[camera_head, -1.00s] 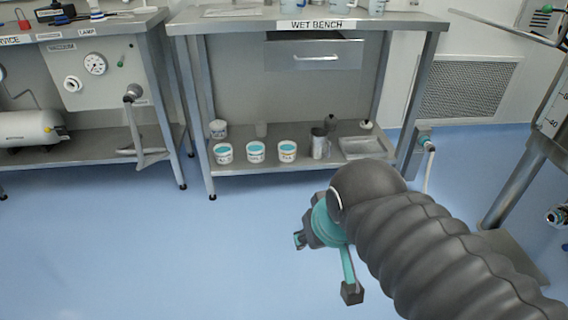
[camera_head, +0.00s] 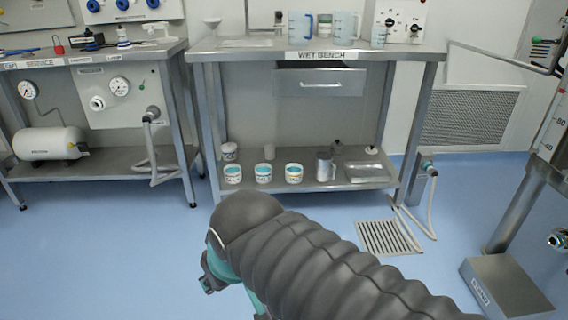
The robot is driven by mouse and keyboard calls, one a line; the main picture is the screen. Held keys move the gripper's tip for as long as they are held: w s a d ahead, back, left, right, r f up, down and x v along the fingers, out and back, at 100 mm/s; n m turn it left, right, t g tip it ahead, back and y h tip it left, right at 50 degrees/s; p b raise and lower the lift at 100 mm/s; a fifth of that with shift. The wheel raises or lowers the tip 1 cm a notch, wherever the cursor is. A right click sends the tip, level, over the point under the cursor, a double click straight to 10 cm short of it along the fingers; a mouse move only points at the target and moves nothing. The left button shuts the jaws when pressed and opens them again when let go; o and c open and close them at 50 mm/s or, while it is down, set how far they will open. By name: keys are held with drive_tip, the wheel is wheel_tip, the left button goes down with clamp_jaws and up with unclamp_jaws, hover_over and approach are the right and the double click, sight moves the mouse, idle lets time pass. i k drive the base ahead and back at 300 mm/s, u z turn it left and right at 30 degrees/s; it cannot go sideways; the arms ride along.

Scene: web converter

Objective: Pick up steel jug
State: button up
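The steel jug (camera_head: 325,168) stands upright on the lower shelf (camera_head: 240,198) of the wet bench, right of several white tubs. Its handle seems to be on its right side. My gripper (camera_head: 210,284) is at the lower middle of the picture, in front of the bench and apart from the jug.
White tubs (camera_head: 264,173) with teal lids stand left of the jug, and a shallow metal tray (camera_head: 368,172) lies right of it. Measuring jugs (camera_head: 345,25) stand on the bench top above. A floor grate (camera_head: 388,238) and hose lie at front right. Blue floor is clear at left.

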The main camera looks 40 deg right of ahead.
sight(324, 163)
drive_tip(key=u, duration=0.15)
drive_tip(key=i, duration=1.9)
drive_tip(key=z, duration=1.05)
drive_tip(key=i, duration=0.9)
drive_tip(key=z, duration=1.3)
drive_tip(key=i, duration=0.3)
drive_tip(key=z, duration=0.25)
